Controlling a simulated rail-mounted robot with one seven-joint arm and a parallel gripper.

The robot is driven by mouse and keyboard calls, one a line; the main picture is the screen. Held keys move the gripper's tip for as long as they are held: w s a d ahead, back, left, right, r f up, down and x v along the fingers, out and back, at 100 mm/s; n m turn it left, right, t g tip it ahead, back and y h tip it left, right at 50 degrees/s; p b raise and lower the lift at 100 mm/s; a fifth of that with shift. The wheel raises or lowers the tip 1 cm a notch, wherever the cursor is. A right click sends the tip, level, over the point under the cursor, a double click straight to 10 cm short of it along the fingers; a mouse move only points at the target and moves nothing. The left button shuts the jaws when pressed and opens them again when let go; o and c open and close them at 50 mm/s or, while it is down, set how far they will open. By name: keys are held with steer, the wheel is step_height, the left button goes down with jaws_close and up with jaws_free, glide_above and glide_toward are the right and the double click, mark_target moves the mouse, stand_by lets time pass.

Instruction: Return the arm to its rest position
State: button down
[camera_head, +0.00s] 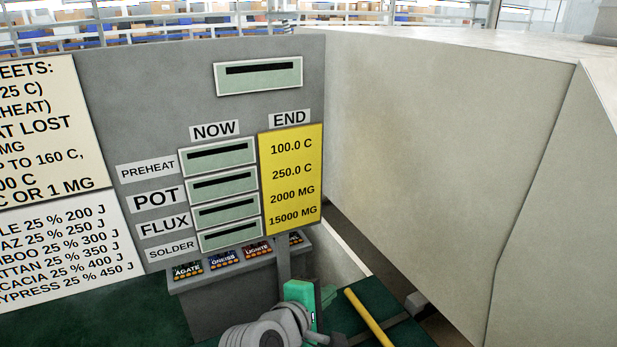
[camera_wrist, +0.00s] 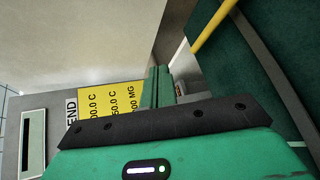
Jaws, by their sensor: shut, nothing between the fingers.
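My gripper (camera_head: 318,290) shows at the bottom centre of the head view, green at the end of my grey arm, in front of the panel's lower right corner. In the wrist view its two green fingers (camera_wrist: 157,84) lie together, shut with nothing between them. The black bracket and green gripper body fill the bottom of that view. My arm is bent low over the green surface, and most of it is out of view.
A grey panel (camera_head: 110,90) carries blank-looking displays (camera_head: 222,184) and a yellow END sheet (camera_head: 290,180). Below is a grey box (camera_head: 200,310) with labelled slots, including AGATE and LIGNITE. A yellow bar (camera_head: 368,318) lies right of my gripper. A large beige wall (camera_head: 440,150) bounds the right.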

steer(key=s+a+r+m+t+y, duration=0.1)
steer(key=s+r+m+t, duration=0.15)
steer(key=r, duration=0.45)
steer(key=s+r+m+t+y, duration=0.2)
steer(key=r+m+t, duration=0.15)
steer(key=r, duration=0.45)
steer(key=s+a+r+m+t+y+p, duration=0.15)
steer(key=s+r+m+t, duration=0.25)
steer(key=s+r, duration=0.7)
steer(key=s+a+r+m+t+y+p, duration=0.1)
steer(key=s+r+m+t+y+p, duration=0.3)
steer(key=s+r, duration=0.75)
step_height(320, 180, up, 24)
steer(key=w+p, duration=0.3)
steer(key=p, duration=1.8)
steer(key=shift+a+r+m, duration=0.25)
steer(key=shift+m, duration=0.15)
steer(key=shift+f, duration=0.1)
